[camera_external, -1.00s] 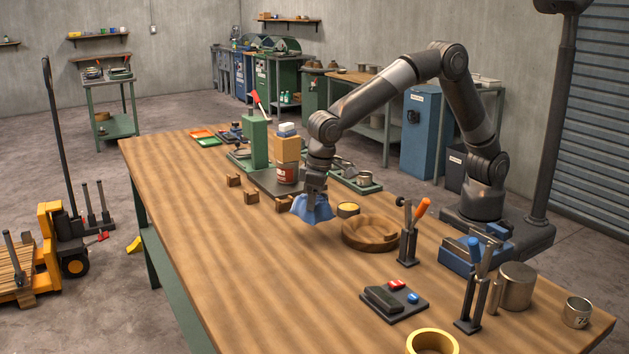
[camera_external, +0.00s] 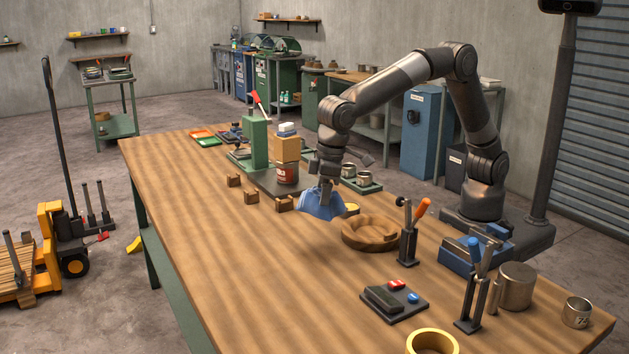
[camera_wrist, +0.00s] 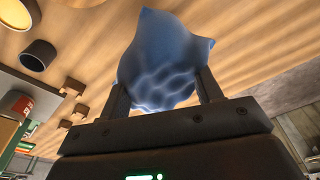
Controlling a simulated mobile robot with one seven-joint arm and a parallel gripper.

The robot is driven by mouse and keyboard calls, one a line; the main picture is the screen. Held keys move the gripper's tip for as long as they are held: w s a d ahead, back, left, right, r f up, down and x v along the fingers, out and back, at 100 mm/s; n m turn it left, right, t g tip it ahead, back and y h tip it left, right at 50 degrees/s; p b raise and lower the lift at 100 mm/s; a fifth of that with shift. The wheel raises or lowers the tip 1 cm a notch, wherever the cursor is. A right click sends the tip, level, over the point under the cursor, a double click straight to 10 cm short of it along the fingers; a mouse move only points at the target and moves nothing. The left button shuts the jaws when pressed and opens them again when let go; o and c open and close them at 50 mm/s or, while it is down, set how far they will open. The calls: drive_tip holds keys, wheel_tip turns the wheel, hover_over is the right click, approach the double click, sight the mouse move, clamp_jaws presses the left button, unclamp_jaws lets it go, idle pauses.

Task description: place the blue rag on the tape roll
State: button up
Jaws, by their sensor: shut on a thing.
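The blue rag (camera_external: 319,208) hangs bunched in my gripper (camera_external: 327,188), just above the wooden table. In the wrist view the rag (camera_wrist: 160,50) bulges between both fingers of my gripper (camera_wrist: 163,88), which is shut on it. A yellow ring (camera_external: 433,341), which looks like the tape roll, lies flat at the table's near edge, well away from the rag. The picture's lower border cuts it off. A small round yellow-topped thing (camera_external: 351,209) sits just right of the rag, partly hidden by it.
A round wooden dish (camera_external: 370,236) stands right of the rag. An upright holder with an orange-handled tool (camera_external: 409,236) and a dark tray with red and blue pieces (camera_external: 393,299) stand nearer. Small wooden blocks (camera_external: 250,197) lie left. The table's left front (camera_external: 230,270) is clear.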

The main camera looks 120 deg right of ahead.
drive_tip(key=w+a+r+n, duration=0.2)
drive_tip(key=a+n, duration=0.1)
drive_tip(key=a, duration=1.2)
drive_tip(key=n, duration=0.2)
hover_over(434, 332)
drive_tip(key=shift+y, duration=0.4)
drive_tip(key=f, duration=0.5)
drive_tip(key=shift+s+d+f, duration=0.2)
drive_tip(key=shift+s+f, duration=0.1)
drive_tip(key=shift+f, duration=0.05)
drive_tip(key=shift+a+f, duration=0.15)
drive_tip(key=shift+f, duration=1.95)
drive_tip(key=shift+f, duration=0.15)
drive_tip(key=o, duration=1)
drive_tip(key=shift+c, duration=0.2)
